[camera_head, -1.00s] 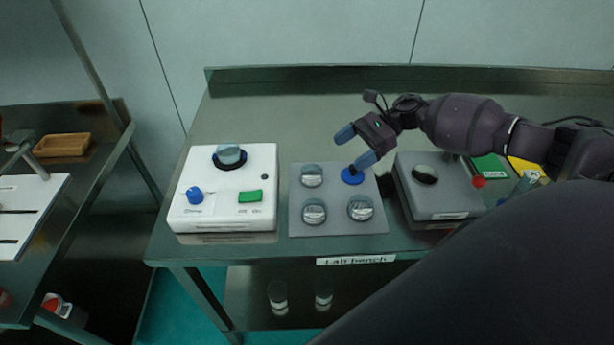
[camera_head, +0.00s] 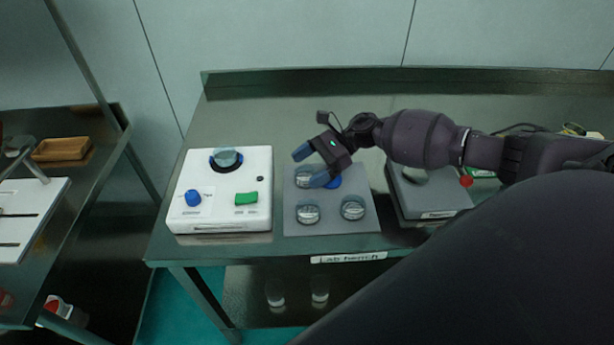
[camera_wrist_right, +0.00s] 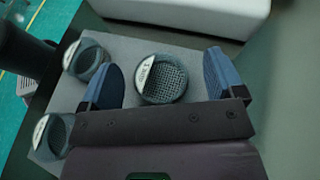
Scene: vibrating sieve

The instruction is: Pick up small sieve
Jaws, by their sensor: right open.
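Three round, labelled sieves stand on a grey plate (camera_head: 330,222). The back-left sieve (camera_head: 303,183) is partly behind my right gripper (camera_head: 311,166); two more sieves, the front-left one (camera_head: 307,212) and the front-right one (camera_head: 352,208), stand in front. In the right wrist view, a sieve (camera_wrist_right: 167,84) with a mesh bottom lies between the two blue fingers of my open right gripper (camera_wrist_right: 164,78), with a gap on each side. Two other sieves, an upper one (camera_wrist_right: 86,60) and a lower one (camera_wrist_right: 53,133), are at the left there. My left gripper is out of view.
A white machine (camera_head: 222,212) with a blue knob, a green button and a round cup on top stands left of the plate. A grey box (camera_head: 437,200) stands to the right. The bench behind is clear.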

